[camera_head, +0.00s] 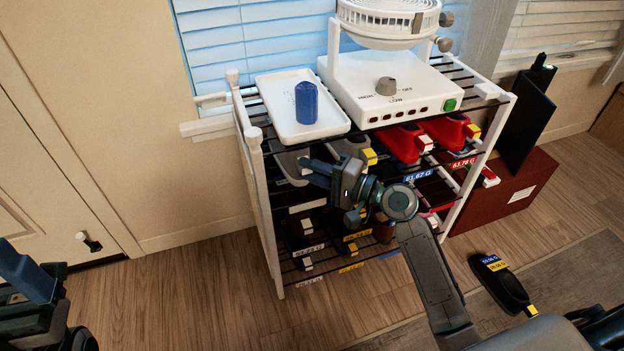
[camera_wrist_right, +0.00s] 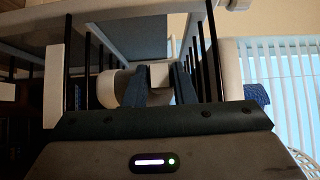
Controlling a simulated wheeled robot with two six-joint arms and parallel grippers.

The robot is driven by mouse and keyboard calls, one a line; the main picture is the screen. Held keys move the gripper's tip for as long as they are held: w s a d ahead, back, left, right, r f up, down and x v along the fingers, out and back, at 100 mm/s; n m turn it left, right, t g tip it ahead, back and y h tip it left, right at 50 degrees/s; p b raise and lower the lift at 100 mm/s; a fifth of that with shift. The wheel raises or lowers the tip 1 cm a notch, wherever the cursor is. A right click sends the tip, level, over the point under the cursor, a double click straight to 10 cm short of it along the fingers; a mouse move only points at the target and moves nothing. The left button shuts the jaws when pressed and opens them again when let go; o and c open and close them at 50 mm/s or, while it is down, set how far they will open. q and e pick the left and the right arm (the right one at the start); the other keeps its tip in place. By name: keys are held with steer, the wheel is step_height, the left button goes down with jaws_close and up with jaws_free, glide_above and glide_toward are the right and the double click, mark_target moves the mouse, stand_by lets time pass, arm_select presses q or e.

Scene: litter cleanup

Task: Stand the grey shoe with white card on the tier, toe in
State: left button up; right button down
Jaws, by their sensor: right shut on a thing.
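The grey shoe with white card (camera_head: 288,162) is at the left end of the rack's upper shoe tier, under the top shelf. My right gripper (camera_head: 312,170) reaches in at its near end and is shut on it. In the right wrist view the white card (camera_wrist_right: 160,74) shows between the blue fingers of the right gripper (camera_wrist_right: 160,88). The gripper hides part of the shoe, and I cannot tell whether its sole rests fully on the tier (camera_head: 307,206). My left gripper (camera_head: 30,278) is at the far left, away from the rack; its fingertips are unclear.
A grey shoe with yellow card (camera_head: 352,148) stands just right, then red shoes (camera_head: 402,143). Dark shoes (camera_head: 345,232) fill the lower tier. A white tray (camera_head: 275,101) with a blue can (camera_head: 306,103) and a fan (camera_head: 390,85) are on top. A dark shoe (camera_head: 502,285) lies on the floor.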

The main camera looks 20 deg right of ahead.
steer(key=shift+f, duration=0.95)
steer(key=c, duration=1.2)
jaws_free()
